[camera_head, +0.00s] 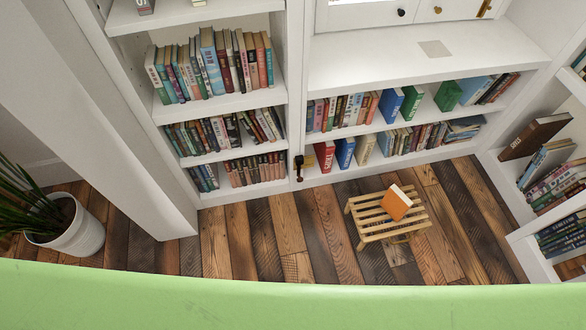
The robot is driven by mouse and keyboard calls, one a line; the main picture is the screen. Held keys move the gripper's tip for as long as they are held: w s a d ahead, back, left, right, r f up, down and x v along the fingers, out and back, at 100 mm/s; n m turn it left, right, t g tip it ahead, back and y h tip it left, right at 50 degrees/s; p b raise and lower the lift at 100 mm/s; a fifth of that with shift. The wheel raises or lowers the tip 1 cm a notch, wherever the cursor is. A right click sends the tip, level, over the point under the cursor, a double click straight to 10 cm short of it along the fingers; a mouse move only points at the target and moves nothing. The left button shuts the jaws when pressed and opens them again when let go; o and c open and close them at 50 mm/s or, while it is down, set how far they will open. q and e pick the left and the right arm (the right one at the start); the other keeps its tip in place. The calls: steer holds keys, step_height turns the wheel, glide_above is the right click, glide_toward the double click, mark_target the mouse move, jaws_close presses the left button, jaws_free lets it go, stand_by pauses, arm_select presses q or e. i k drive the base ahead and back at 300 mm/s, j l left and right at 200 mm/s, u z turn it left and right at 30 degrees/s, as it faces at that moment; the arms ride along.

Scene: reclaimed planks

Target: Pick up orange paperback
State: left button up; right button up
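The orange paperback (397,204) rests on a small slatted wooden stool (372,225) on the plank floor. Its orange cover faces up and toward me, and pale page edges show along its upper right side. It looks tilted, with its upper right part overhanging or raised above the slats; I cannot tell which. Neither of my grippers is in the frame.
White bookshelves (243,104) full of books stand behind the stool, with more shelves (556,250) at the right. A potted plant (72,235) stands at the left. A green surface (300,305) fills the bottom edge. Plank floor (240,240) left of the stool is clear.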

mark_target(396, 203)
steer(key=k+l+z, duration=0.1)
steer(key=z, duration=0.9)
